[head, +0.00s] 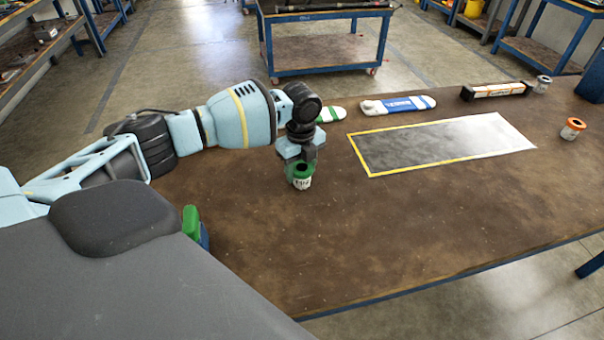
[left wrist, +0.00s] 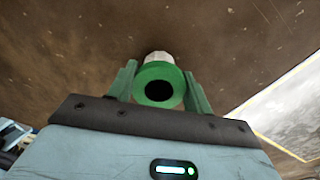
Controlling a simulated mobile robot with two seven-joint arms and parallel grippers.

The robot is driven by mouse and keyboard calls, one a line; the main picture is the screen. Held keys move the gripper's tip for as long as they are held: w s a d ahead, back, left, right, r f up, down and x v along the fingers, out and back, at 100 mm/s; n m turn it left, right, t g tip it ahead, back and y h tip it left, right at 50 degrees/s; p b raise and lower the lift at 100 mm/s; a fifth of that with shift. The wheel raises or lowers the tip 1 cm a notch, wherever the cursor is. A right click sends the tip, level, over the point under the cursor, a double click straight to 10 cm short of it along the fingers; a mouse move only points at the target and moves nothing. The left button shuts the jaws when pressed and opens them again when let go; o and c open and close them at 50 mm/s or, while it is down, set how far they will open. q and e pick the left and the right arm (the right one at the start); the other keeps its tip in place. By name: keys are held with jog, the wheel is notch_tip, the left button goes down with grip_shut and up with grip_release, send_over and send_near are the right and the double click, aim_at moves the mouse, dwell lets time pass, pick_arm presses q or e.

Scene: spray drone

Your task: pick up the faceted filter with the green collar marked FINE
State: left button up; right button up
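The filter with the green collar (head: 302,183) is upright at the table's middle, with a pale body and dark lettering too small to read surely. In the left wrist view its green collar (left wrist: 150,74) and dark round opening face the camera, and part of the whitish body shows behind. My left gripper (head: 300,163) is directly above and around it. In the left wrist view the green fingers of the left gripper (left wrist: 159,88) touch the collar on both sides. I cannot tell whether the filter rests on the table (head: 240,240).
A yellow-edged grey plate (head: 430,148) lies right of the filter. An orange-collared canister (head: 573,129) and a grey-topped one (head: 542,84) stand right.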

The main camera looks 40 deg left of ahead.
aim_at(299, 166)
pick_arm(q)
jog(key=shift+c, duration=1.1)
jog(key=shift+r, duration=0.15)
jog(key=shift+r, duration=0.7)
jog(key=shift+s+a+r, duration=0.1)
jog(key=shift+s+r, duration=0.15)
jog(key=shift+r, duration=0.75)
jog(key=s+a+r+p, duration=0.1)
jog(key=s+a, duration=0.2)
jog(key=s, duration=1.2)
jog(key=shift+a+r, duration=0.2)
